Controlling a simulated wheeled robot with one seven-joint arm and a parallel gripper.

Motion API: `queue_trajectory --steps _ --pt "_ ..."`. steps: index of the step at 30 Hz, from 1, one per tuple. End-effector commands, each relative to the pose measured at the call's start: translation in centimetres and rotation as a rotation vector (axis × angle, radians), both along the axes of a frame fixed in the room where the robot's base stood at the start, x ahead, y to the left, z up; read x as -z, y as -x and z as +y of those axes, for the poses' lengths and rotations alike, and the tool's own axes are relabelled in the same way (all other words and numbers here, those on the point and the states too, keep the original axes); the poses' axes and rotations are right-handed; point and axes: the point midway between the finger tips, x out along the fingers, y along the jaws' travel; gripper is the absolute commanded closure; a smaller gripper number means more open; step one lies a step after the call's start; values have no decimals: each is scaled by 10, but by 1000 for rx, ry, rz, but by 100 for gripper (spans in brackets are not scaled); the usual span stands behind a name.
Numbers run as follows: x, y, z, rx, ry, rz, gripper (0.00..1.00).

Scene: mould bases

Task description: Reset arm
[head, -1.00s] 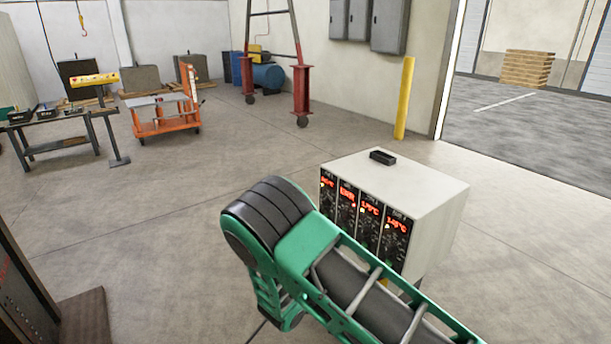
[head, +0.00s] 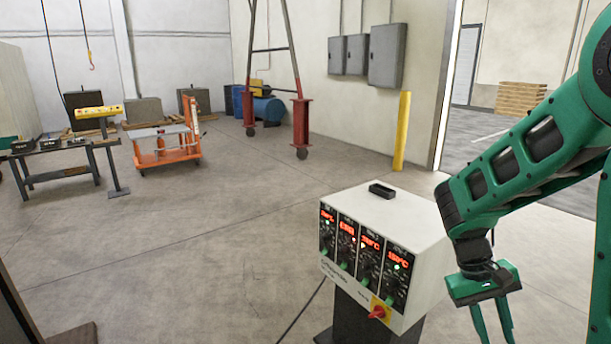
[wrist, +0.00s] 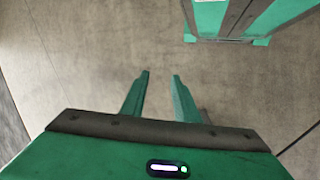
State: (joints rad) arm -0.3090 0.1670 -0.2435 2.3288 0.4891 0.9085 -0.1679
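My green gripper (head: 493,322) hangs at the lower right of the head view, pointing down, with a gap between its two fingers. It is to the right of the white control box and apart from it. In the wrist view my gripper (wrist: 158,76) also shows its two fingers apart with nothing between them, over bare floor. The green arm comes in from the right edge of the head view, bent downward at the wrist.
The white control box (head: 425,228) stands on a dark pedestal, with red displays, a red switch (head: 377,312) and a small black tray (head: 382,190) on top. A yellow post (head: 401,130) and an orange cart (head: 165,150) stand farther back. The middle floor is clear.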

Motion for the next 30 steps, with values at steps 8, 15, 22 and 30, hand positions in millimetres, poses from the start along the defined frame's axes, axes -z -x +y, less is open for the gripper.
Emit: queue_trajectory --steps 8,15,22,30 --pt "-41 59 -23 187 -137 -128 72" --pt "-66 110 -28 321 -228 -246 72" --pt "-78 146 -23 407 -281 -336 72" --pt "-81 158 -19 435 -296 -366 72"
